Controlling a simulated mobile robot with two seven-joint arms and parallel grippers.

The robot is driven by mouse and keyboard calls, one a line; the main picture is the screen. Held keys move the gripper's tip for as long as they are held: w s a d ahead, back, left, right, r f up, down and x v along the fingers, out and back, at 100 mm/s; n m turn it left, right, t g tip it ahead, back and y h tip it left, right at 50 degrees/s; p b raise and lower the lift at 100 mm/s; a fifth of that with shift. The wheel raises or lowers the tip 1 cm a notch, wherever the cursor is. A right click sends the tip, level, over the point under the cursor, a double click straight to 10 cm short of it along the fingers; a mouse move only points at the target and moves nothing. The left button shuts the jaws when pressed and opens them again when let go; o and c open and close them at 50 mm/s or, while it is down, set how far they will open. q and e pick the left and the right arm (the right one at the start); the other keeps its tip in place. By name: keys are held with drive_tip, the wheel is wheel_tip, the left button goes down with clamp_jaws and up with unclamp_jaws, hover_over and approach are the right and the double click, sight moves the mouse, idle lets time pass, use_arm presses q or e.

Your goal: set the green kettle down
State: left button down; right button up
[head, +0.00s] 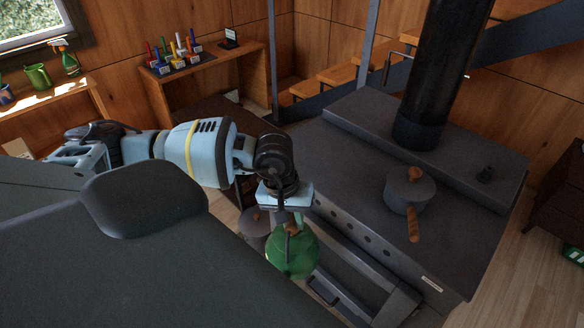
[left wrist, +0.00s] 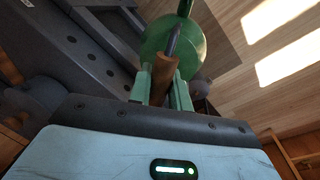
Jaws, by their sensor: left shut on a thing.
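The green kettle (head: 292,252) hangs below my left gripper (head: 288,216) in the head view, in front of the stove's near side. My left gripper is shut on the kettle's brown wooden handle. In the left wrist view the two green fingers (left wrist: 161,88) stand on either side of the handle (left wrist: 163,72), with the green kettle body (left wrist: 188,48) beyond. What lies directly under the kettle is hidden by it. My right gripper is in neither view.
The dark stove (head: 345,150) has a grey saucepan (head: 408,192) with a wooden handle on top and a black flue pipe (head: 440,75). Its top left of the saucepan is clear. A grey pot (head: 254,226) stands behind the kettle. A shelf (head: 215,62) holds coloured tools.

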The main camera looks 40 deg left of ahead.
use_arm(q)
drive_tip(key=s+d+f+m+g, duration=0.1)
drive_tip(key=s+d+f+m, duration=0.4)
drive_tip(key=d, duration=0.3)
drive_tip(key=shift+s+m+p, duration=0.25)
drive_tip(key=shift+m+p, duration=0.15)
drive_tip(key=shift+p, duration=0.05)
drive_tip(key=shift+f, duration=0.1)
